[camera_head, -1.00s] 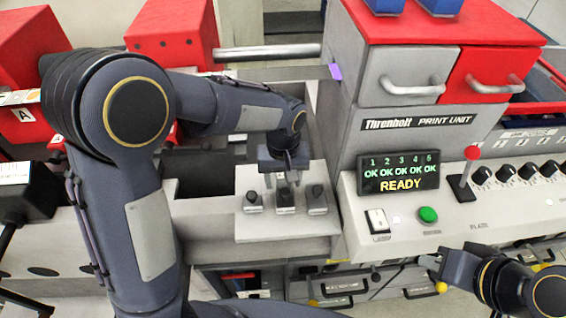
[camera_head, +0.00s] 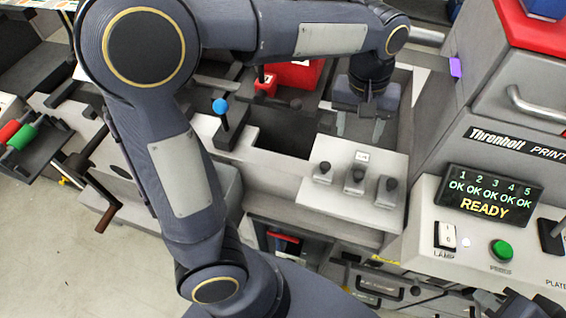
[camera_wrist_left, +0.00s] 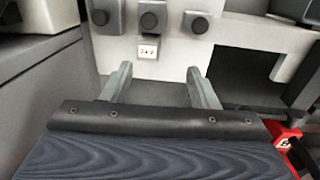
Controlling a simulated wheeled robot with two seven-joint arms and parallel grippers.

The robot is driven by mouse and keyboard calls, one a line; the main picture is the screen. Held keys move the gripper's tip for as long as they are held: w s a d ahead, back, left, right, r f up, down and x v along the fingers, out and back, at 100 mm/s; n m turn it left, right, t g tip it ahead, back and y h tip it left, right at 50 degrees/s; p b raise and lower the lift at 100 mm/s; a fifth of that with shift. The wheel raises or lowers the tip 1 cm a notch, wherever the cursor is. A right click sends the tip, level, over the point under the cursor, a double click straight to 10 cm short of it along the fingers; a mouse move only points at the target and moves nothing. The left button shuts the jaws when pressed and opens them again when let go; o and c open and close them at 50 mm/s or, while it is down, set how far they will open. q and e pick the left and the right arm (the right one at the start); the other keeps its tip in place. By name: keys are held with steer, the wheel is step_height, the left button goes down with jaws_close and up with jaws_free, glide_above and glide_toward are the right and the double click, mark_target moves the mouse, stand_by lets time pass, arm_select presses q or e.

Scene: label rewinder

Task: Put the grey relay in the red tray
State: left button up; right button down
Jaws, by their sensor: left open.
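My left gripper (camera_head: 359,127) is open and empty, behind the pale panel (camera_head: 384,212) that carries three dark knob-like pieces. In the left wrist view my left gripper (camera_wrist_left: 160,76) has its fingers apart, with only grey surface between them. The middle piece (camera_wrist_left: 148,21) has a small "24V" label beside it. I cannot make out which piece, if any, is the grey relay. A red part (camera_head: 296,74) lies behind the dark opening, partly hidden by my left arm; I cannot tell whether it is the red tray. My right gripper (camera_head: 508,300) barely shows at the bottom edge.
The print unit (camera_head: 500,110) stands at right, its display (camera_head: 490,197) reading READY. A green button (camera_head: 502,250) and a lamp switch (camera_head: 445,236) sit below. A blue-knobbed lever (camera_head: 221,108) stands beside the dark opening (camera_head: 283,137). A crank (camera_head: 100,205) juts out at left.

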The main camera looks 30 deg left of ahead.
arm_select(q)
steer(key=s+a+f+t+h, duration=0.1)
steer(key=s+a, duration=0.3)
steer(key=s, duration=0.4)
steer(key=s+a+f+m+t+h, duration=0.1)
steer(key=s+a+t, duration=0.3)
steer(key=s, duration=0.5)
steer(key=shift+s+a+h, duration=0.15)
steer(key=shift+a+h, duration=0.25)
steer(key=shift+a, duration=0.35)
steer(key=shift+o, duration=0.5)
steer(key=shift+s+f, duration=0.3)
steer(key=shift+f, duration=0.05)
steer(key=n+g+y+b, duration=0.1)
steer(key=g+y+b, duration=0.3)
steer(key=b, duration=0.3)
glide_above(362, 158)
steer(key=shift+s+a+f, duration=0.3)
steer(key=shift+s+f, duration=0.1)
steer(key=shift+f, duration=0.35)
steer(key=shift+t, duration=0.3)
steer(key=f, duration=0.5)
steer(key=w+f, duration=0.1)
steer(key=f, duration=0.1)
steer(key=shift+d+f, duration=0.25)
steer(key=shift+f, duration=0.05)
